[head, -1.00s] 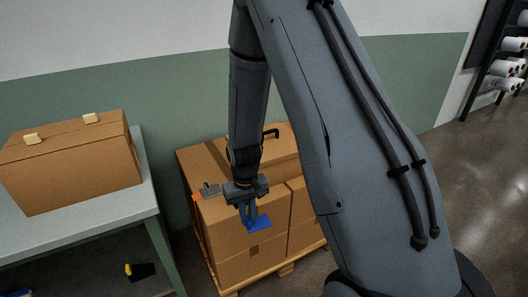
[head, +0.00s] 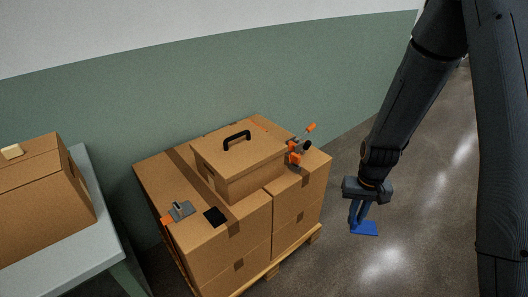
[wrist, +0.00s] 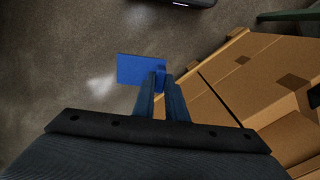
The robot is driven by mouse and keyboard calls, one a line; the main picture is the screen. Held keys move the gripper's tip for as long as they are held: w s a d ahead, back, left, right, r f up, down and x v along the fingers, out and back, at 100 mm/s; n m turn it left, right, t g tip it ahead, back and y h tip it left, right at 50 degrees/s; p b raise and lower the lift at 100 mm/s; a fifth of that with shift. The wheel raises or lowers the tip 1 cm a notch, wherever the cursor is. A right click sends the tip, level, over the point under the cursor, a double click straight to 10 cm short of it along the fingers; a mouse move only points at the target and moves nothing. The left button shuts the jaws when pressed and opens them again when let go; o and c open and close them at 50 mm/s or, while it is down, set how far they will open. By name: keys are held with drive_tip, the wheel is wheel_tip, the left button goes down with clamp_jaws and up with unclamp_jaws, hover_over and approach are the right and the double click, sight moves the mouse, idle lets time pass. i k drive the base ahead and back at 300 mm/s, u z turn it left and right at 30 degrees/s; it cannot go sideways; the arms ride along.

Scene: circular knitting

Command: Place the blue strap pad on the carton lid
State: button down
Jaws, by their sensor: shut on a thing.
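My gripper (head: 358,217) is shut on the blue strap pad (head: 366,229), a flat blue plate. It hangs right of the stacked cartons, with floor behind it and clear of their tops. In the wrist view the pad (wrist: 137,69) extends left from my fingertips (wrist: 161,84). Two cartons have lids in the head view. One is a small carton with a black handle on its lid (head: 262,143), on top of the stack. The other carton, with a cream block on its lid (head: 40,152), stands at the left. I cannot tell which lid is meant.
The carton stack stands on a wooden pallet (head: 273,270). On it lie a grey and orange tool (head: 178,211), a black square (head: 215,217) and an orange and black tool (head: 296,150). A grey table (head: 82,228) is at left. Floor at right is clear.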

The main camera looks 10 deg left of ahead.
sight(220, 161)
drive_tip(key=z, duration=0.1)
drive_tip(key=i, duration=0.8)
drive_tip(key=u, duration=1.15)
